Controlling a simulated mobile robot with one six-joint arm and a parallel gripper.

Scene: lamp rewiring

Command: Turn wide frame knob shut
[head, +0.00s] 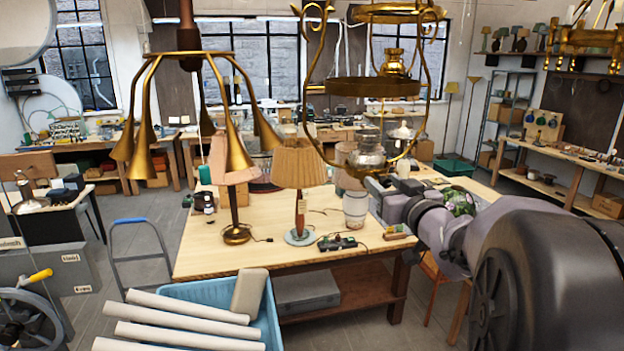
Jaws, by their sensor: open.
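A wide brass hanging frame (343,86) with curled side arms hangs at the upper middle in the head view. A small brass stub (315,89) sticks out from the left of its ring; I cannot tell whether this is the knob. A glass piece (369,156) shows at the frame's lower end. My arm reaches in from the right, and my gripper (372,178) is open just below and beside this glass. Its fingers are small and hard to make out, and I see no clear contact with the frame.
A brass lamp with bell-shaped arms (188,55) hangs at the left. Below, a wooden workbench (210,262) carries a pleated-shade lamp (299,169), a pale jar (356,208) and small parts. A blue bin (205,292) with pale tubes stands in front. Another brass fixture (588,38) hangs upper right.

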